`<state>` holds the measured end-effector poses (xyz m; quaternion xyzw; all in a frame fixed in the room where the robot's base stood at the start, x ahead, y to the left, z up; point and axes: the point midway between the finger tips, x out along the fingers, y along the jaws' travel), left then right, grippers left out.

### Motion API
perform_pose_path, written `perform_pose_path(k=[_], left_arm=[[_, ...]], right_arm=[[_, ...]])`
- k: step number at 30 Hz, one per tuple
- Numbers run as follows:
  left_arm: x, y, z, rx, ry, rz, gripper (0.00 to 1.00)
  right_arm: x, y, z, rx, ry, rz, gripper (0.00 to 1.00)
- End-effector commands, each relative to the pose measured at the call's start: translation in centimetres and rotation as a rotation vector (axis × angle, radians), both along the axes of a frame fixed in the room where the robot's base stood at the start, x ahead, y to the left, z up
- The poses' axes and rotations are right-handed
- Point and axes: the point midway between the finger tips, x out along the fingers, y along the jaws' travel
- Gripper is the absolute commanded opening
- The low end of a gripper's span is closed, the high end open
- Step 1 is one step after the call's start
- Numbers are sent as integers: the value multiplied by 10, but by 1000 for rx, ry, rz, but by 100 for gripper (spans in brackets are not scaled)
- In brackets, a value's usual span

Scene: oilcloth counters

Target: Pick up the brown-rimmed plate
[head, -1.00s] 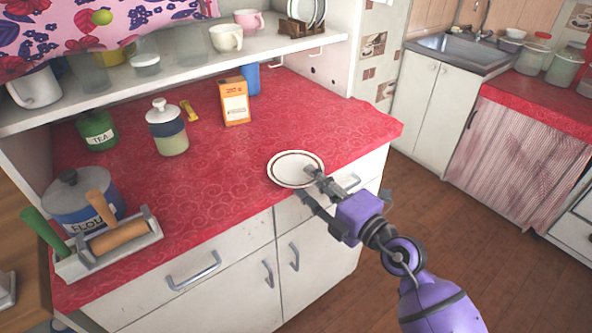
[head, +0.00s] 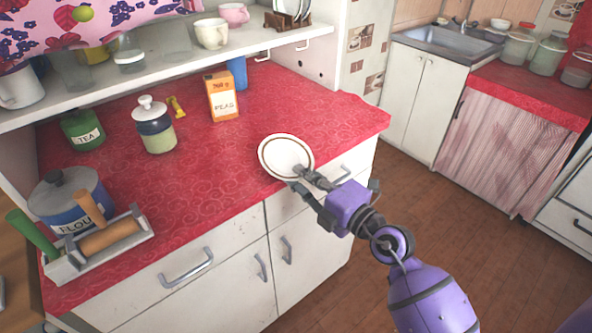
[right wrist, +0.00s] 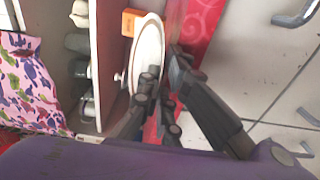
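The brown-rimmed plate (head: 284,155) is white with a thin brown ring. In the head view it is tilted at the front edge of the red counter, its near rim at my right gripper (head: 303,182). In the right wrist view the plate (right wrist: 149,50) shows nearly edge-on, its rim between the dark fingers of the right gripper (right wrist: 160,88). The gripper is shut on that rim, and the plate appears raised off the cloth. My left gripper is in neither view.
An orange box (head: 222,96), a lidded jar (head: 154,126) and a green tea tin (head: 82,130) stand farther back. A flour canister (head: 70,200) and a rack with a rolling pin (head: 100,245) are at the left. A shelf (head: 180,72) overhangs the back. The counter's middle is clear.

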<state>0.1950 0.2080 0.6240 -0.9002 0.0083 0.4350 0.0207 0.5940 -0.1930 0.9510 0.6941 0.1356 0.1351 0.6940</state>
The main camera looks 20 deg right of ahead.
Motion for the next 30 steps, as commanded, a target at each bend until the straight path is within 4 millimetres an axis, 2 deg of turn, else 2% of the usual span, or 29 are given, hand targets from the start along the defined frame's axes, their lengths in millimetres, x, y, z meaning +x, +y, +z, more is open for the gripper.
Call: perform_pose_path(k=[5,8,17,21,24,30], left_arm=[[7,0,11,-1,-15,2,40],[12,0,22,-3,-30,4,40],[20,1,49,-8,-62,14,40],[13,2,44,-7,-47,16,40],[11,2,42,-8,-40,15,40],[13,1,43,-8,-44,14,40]], right_arm=[[1,0,19,4,-7,-2,0],[1,0,39,4,-12,-2,0],[-57,3,103,3,-11,-3,0],[-93,6,110,2,-2,-3,0],[-112,7,118,1,-2,-2,0],[-134,9,127,0,-1,-1,0]])
